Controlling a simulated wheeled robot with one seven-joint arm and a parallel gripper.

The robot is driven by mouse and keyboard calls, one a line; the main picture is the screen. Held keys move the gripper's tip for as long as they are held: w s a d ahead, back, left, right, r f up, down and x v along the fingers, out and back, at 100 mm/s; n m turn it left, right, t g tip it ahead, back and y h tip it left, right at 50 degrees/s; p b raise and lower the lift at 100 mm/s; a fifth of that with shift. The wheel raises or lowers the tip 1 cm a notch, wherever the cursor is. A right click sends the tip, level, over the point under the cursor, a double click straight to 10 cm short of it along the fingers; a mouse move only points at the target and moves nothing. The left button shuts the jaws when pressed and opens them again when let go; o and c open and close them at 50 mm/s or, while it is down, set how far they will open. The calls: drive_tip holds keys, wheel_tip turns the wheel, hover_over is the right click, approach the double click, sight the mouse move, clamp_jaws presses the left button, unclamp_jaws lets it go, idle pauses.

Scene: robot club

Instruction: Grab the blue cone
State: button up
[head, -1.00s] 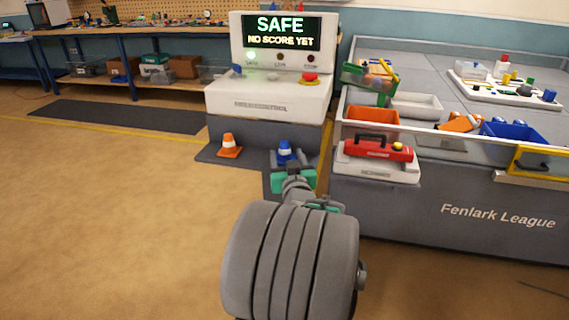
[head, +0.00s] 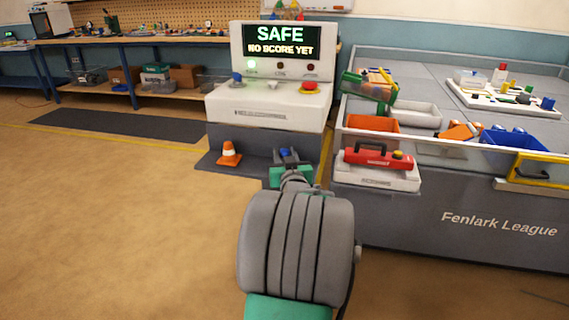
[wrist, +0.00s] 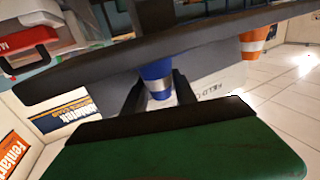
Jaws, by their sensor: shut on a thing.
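The blue cone shows as a small blue tip (head: 284,151) in the head view, in front of the scoring console. The rest of it is hidden by my gripper and wrist. In the wrist view the blue cone (wrist: 156,72), with a pale band, sits between the two dark fingers. My gripper (head: 288,158) is shut on the cone; its fingers also show in the wrist view (wrist: 159,93). I cannot tell whether the cone's base still touches the dark mat.
An orange cone (head: 229,153) stands on the dark mat left of my gripper. The console (head: 268,104) rises behind. The league table (head: 450,215) stands close on the right, with a red toolbox (head: 378,157) on its ledge. Open floor lies to the left.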

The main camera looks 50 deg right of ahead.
clamp_jaws()
